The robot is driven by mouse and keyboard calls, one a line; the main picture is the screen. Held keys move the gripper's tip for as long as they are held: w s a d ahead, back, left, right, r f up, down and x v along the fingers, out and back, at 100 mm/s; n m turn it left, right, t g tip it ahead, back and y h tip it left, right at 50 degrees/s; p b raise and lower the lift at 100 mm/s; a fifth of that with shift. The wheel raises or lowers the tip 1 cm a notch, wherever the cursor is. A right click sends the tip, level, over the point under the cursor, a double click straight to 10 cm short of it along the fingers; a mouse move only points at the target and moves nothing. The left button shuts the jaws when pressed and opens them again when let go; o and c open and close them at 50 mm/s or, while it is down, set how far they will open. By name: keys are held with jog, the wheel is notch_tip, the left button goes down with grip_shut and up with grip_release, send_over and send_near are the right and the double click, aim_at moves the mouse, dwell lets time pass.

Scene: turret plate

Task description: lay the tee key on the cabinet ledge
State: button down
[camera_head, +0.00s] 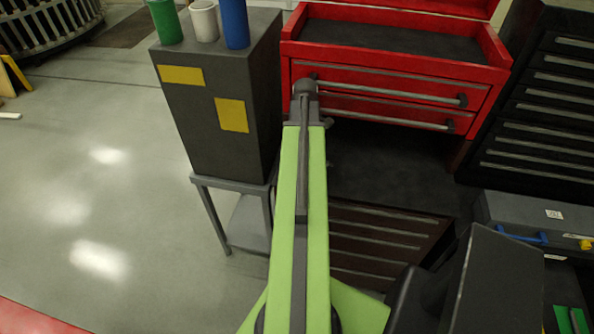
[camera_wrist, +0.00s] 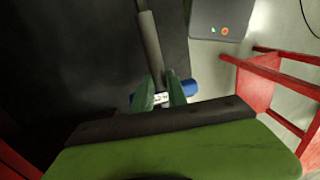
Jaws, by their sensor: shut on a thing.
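My gripper (camera_wrist: 164,92) shows in the wrist view as two green fingers, shut on the tee key. The key's crossbar has a blue end (camera_wrist: 191,88) to the right of the fingers and a pale marked middle between them. A grey rod (camera_wrist: 151,40), which looks like its shank, runs up from the fingers. In the head view my arm hides the gripper and the key. A dark drawer cabinet (camera_head: 548,100) stands at the right of the head view. I cannot tell which surface is the cabinet ledge.
A red tool chest (camera_head: 395,92) with an open top stands ahead. To its left, a dark grey box (camera_head: 215,120) on a stand carries green, white and blue cylinders. Open floor (camera_head: 90,180) lies at the left. A red frame (camera_wrist: 265,65) shows in the wrist view.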

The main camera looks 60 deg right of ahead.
jog(key=w+f, duration=0.1)
jog(key=w+f+b, duration=0.1)
jog(key=w, duration=0.1)
jog(key=shift+w+a+f, duration=0.15)
jog(key=shift+w, duration=0.05)
jog(key=shift+w+a, duration=0.15)
jog(key=shift+w, duration=0.15)
notch_tip(320, 180, down, 4)
jog(key=b, duration=0.4)
jog(key=shift+f, duration=0.2)
jog(key=shift+s+r, duration=0.1)
jog(key=shift+r, duration=0.15)
jog(key=shift+f, duration=0.2)
jog(key=c, duration=1.3)
grip_release()
jog(key=shift+r, duration=0.1)
